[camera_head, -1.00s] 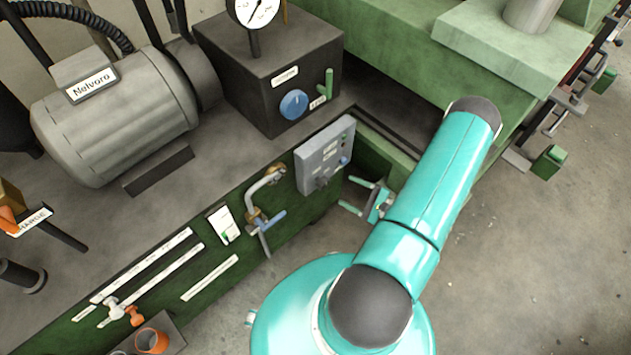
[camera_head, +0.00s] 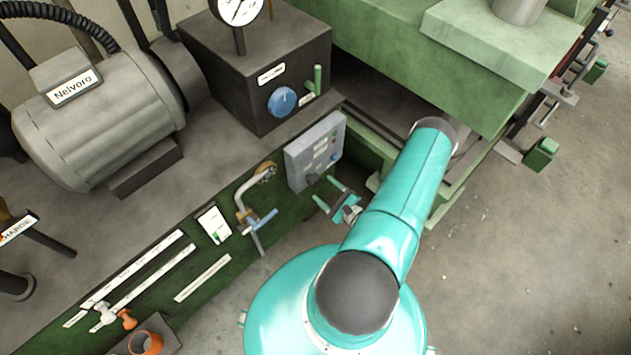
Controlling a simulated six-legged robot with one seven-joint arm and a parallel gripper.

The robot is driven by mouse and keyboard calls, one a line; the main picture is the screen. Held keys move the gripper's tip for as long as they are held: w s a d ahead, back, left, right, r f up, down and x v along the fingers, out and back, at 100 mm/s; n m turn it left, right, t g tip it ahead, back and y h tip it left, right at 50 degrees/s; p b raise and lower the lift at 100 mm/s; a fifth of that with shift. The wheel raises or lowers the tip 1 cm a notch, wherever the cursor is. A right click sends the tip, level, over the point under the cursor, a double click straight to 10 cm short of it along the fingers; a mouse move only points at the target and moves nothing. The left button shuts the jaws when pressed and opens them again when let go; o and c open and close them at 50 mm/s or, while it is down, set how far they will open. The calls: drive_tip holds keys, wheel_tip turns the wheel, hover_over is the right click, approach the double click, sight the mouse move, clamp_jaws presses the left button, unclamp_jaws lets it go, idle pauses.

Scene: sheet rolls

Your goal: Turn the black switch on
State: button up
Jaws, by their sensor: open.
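The black switch (camera_head: 312,180) is a small dark knob low on the front of a grey control box (camera_head: 304,160), which is fixed to the green side of the machine. My gripper (camera_head: 323,190) is open, its two fingers pointing left toward the switch. The fingertips are just to the right of and below the switch. I cannot tell whether they touch it. Nothing shows between the fingers. The switch is small, and its position is hard to read.
A bent pipe with a blue-handled valve (camera_head: 262,220) is left of the box. A blue dial (camera_head: 283,101) and a green lever (camera_head: 317,80) are above it on a dark block. A grey motor (camera_head: 98,125) stands at upper left. Open floor (camera_head: 530,270) lies at right.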

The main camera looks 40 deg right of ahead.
sight(318, 184)
drive_tip(key=w, duration=0.5)
drive_tip(key=shift+w, duration=0.2)
drive_tip(key=shift+c, duration=0.2)
drive_tip(key=c, duration=1)
